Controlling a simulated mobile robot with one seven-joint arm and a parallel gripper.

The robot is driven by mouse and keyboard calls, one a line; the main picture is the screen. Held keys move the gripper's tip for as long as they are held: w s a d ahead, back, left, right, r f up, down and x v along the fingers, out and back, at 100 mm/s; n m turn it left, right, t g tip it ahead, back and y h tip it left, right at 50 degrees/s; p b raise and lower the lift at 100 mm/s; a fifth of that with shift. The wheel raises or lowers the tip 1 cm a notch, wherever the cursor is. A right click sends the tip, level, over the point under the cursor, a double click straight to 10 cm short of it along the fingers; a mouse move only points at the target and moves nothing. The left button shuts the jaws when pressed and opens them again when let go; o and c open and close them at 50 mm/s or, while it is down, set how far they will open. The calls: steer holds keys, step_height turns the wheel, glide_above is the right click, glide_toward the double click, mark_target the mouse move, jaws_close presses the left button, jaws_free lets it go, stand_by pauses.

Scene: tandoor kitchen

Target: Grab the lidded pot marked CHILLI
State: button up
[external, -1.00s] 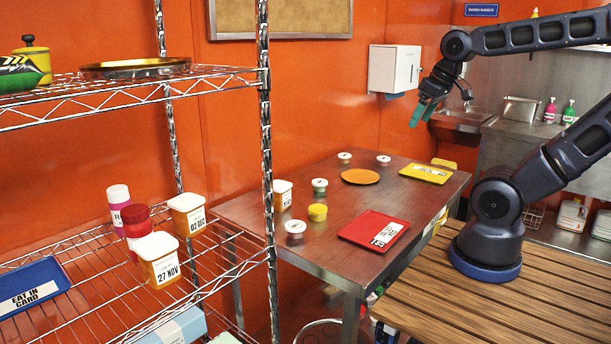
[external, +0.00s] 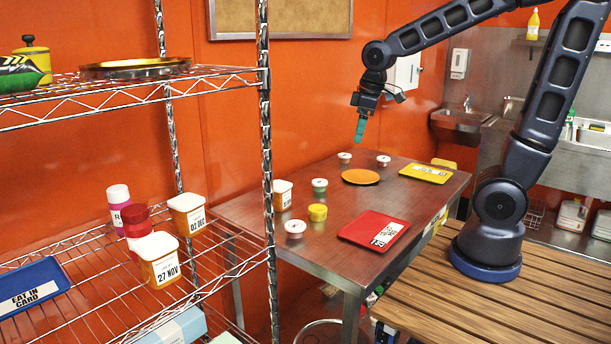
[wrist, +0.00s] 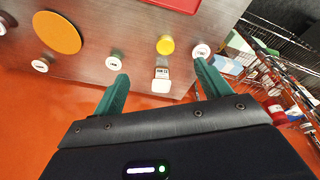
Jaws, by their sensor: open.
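Several small round pots with pale lids stand on the metal table (external: 340,265). Two are at the back, one at back left (external: 345,156) and one to its right (external: 384,158). A greenish one (external: 320,184) is mid-left, and another (external: 295,227) is at front left. I cannot read CHILLI on any lid in either view. My gripper (external: 360,140) is above the table's back edge, pointing down, open and empty. In the wrist view, its fingers (wrist: 163,70) are spread, with one pot (wrist: 114,63) just beyond the left fingertip and one (wrist: 202,50) beyond the right.
A yellow round pot (external: 318,212), a white-labelled tub (external: 282,195), an orange disc (external: 360,177), a red tray (external: 372,231) and a yellow tray (external: 427,173) share the table. A wire shelf (external: 264,120) with tubs stands at left. The orange wall is close behind the table.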

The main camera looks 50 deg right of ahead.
steer(key=w+a+f+n+g, duration=0.1)
steer(key=w+a+f+n, duration=0.2)
steer(key=w+a+f, duration=0.45)
steer(key=n+g, duration=0.1)
steer(key=n, duration=0.3)
glide_above(296, 224)
step_height(296, 224, down, 9)
steer(key=shift+a+f, duration=0.1)
steer(key=shift+f, duration=5.4)
steer(key=c, duration=0.9)
